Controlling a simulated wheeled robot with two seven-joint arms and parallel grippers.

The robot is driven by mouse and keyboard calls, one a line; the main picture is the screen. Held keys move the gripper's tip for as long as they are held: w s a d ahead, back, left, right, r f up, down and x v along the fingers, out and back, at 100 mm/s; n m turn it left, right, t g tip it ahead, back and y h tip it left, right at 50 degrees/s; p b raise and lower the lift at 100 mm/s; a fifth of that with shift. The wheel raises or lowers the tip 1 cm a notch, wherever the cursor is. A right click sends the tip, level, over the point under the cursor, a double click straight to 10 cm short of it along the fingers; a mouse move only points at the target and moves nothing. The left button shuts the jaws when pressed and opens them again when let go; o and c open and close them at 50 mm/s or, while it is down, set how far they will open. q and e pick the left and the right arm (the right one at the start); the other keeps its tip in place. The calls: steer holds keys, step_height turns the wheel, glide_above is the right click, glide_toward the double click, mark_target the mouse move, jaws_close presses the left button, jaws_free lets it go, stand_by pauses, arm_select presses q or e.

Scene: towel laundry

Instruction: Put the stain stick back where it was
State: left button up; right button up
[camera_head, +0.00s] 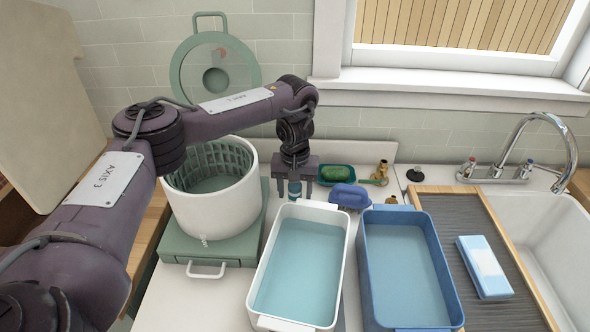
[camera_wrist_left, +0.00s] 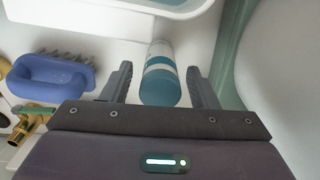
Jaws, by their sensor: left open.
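The stain stick (camera_wrist_left: 160,78) is a small cylinder with a teal end and a white band. In the left wrist view it is between the two fingers of my left gripper (camera_wrist_left: 157,70), with a visible gap on each side. In the head view my left gripper (camera_head: 295,193) points down behind the white basin, and the stick (camera_head: 295,187) shows as a small teal piece between its fingers. My left gripper is open. The stick's lower end is hard to make out. My right gripper is not in view.
A white basin (camera_head: 343,245) of water is close in front, with a blue basin (camera_head: 447,285) beside it. A blue brush (camera_head: 350,196) and a green soap dish (camera_head: 322,181) are just right of the gripper. A white tub (camera_head: 210,215) is on the left.

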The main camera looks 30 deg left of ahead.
arm_select(q)
step_height(320, 180, up, 9)
steer(key=shift+r+p, duration=0.2)
steer(key=shift+p, duration=0.5)
